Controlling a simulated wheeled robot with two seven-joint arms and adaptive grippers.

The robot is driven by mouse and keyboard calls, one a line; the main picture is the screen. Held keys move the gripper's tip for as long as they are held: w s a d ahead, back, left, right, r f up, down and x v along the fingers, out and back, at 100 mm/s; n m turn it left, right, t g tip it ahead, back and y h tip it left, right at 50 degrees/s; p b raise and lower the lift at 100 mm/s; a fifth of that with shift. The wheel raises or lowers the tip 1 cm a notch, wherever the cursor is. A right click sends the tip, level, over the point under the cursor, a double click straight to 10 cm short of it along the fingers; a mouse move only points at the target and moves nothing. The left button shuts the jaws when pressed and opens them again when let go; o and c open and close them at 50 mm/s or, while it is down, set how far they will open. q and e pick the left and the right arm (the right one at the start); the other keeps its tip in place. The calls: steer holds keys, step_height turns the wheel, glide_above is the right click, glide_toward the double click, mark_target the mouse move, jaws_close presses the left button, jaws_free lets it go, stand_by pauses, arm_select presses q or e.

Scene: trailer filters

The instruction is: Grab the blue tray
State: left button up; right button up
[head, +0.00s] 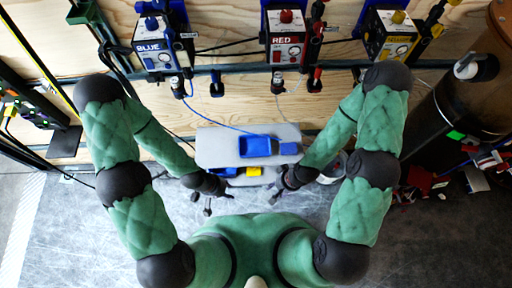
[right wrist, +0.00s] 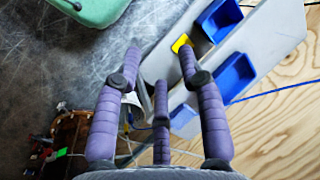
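A blue tray (head: 256,146) sits on the top shelf of a grey cart (head: 217,147), in the middle of the head view. A smaller blue piece (head: 289,148) lies to its right. In the right wrist view two blue trays (right wrist: 220,18) (right wrist: 233,77) show on the grey surface, right of the fingers. My left gripper (head: 209,206) is open and empty, in front of the cart's left part. My right gripper (head: 276,195) is open and empty, in front of the cart's right part; its spread fingers show in the right wrist view (right wrist: 160,57). Neither gripper touches the blue tray.
A yellow piece (head: 253,171) and more blue show on a lower level of the cart. Boxes marked BLUE (head: 152,45) and RED (head: 286,47) and a yellow box (head: 392,38) hang on the wooden wall behind. A dark brown cylinder (head: 455,105) stands at the right.

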stand_by(0.4)
steer(key=n+g+h, duration=0.2)
steer(key=n+h, duration=0.1)
steer(key=n, duration=1.8)
glide_toward(256, 156)
step_height(256, 156, down, 3)
steer(key=shift+f+b, duration=0.2)
steer(key=shift+b, duration=0.35)
steer(key=f, duration=0.1)
steer(key=f+b, duration=0.1)
steer(key=f, duration=0.1)
steer(key=f+b, duration=0.1)
steer(key=f, duration=0.1)
steer(key=shift+s+a, duration=0.35)
steer(key=shift+a, duration=0.05)
steer(key=shift+r, duration=0.1)
jaws_close()
